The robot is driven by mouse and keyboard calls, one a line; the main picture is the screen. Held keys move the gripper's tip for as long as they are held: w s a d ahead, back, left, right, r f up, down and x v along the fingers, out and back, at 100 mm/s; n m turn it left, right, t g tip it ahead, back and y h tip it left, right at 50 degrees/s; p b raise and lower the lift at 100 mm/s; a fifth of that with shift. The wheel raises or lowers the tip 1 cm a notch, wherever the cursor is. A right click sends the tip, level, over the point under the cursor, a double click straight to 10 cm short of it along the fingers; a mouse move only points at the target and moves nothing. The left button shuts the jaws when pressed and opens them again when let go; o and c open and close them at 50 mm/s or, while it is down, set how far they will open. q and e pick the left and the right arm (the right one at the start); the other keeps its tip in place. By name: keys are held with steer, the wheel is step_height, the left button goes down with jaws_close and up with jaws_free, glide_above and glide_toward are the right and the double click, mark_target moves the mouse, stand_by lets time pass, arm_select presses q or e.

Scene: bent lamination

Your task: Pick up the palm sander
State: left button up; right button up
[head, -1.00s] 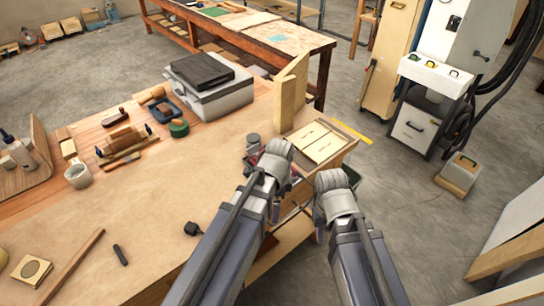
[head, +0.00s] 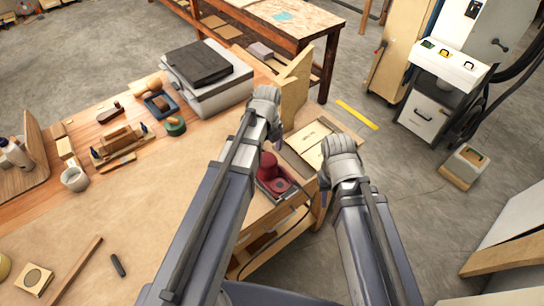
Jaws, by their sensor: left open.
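A dark red, rounded tool (head: 270,180), which looks like the palm sander, sits in a tray near the right edge of the workbench, with a dark cord beside it. My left arm passes just left of it and partly covers it. My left gripper (head: 264,100) is beyond it, near an upright wooden board; it is open, with its fingers mostly hidden behind the wrist. My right gripper (head: 338,150) is to the right of the red tool, past the bench edge, its fingers hidden by its own wrist. Neither gripper visibly touches the tool.
A grey case (head: 208,80) is at the back of the bench. The bench's middle (head: 150,210) is mostly clear.

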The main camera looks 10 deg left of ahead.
mark_target(268, 160)
arm_select(q)
steer(key=shift+w+r, duration=0.1)
steer(key=shift+w, duration=0.45)
steer(key=shift+s+f+b, duration=0.15)
steer(key=shift+f+b, duration=0.35)
steer(key=shift+b, duration=0.1)
steer(key=shift+f+b, duration=0.8)
steer(key=shift+f, duration=0.1)
steer(key=shift+r, duration=0.1)
arm_select(e)
steer(key=shift+w+f, duration=0.2)
steer(key=shift+f, duration=0.4)
steer(key=shift+w+f, duration=0.2)
steer(key=shift+f, duration=0.4)
steer(key=shift+f, duration=0.1)
arm_select(q)
steer(key=f+b, duration=0.5)
steer(key=shift+w+a+f, duration=0.15)
steer(key=shift+w+a, duration=0.1)
steer(key=shift+w, duration=0.15)
arm_select(e)
step_height(268, 160, down, 5)
arm_select(q)
jaws_close()
